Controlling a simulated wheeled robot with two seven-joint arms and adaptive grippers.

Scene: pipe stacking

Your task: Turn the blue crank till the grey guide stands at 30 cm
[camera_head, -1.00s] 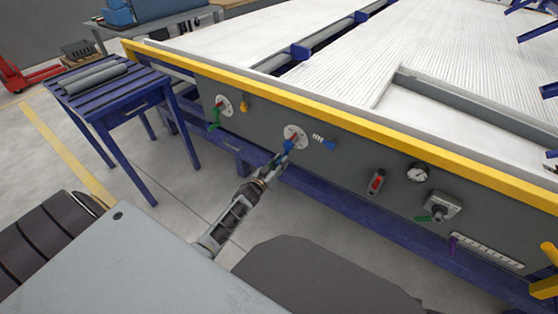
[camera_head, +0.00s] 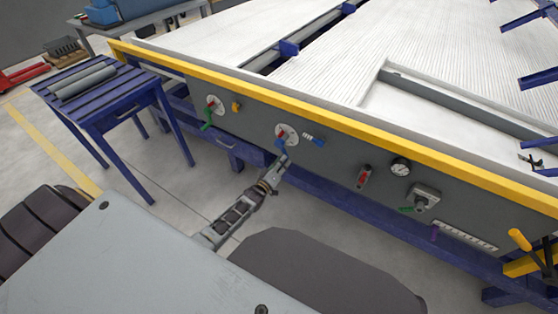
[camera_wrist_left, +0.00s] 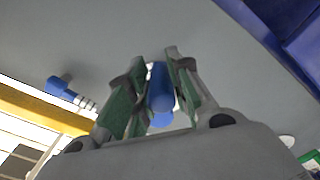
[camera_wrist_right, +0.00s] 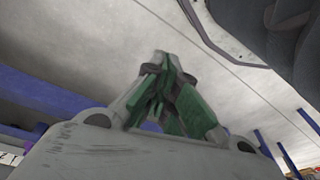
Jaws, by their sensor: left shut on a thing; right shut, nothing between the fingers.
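The blue crank (camera_head: 281,143) sits on a round white disc with a red part, on the grey front panel of the long machine. My left gripper (camera_head: 285,154) is at the crank from below. In the left wrist view its green-padded fingers (camera_wrist_left: 152,95) are shut on the blue crank handle (camera_wrist_left: 160,88). A long grey rail (camera_head: 450,102) on the white top may be the grey guide; I cannot tell, and no 30 cm mark is readable. My right gripper (camera_wrist_right: 165,95) is shut and empty in the right wrist view, outside the head view.
The panel also bears a green-handled crank (camera_head: 207,126), a blue knob with a spring (camera_head: 318,141), a red switch (camera_head: 363,177) and a gauge (camera_head: 400,167). A yellow handle (camera_head: 520,240) projects at right. A blue slatted table (camera_head: 130,97) with grey pipes stands left.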

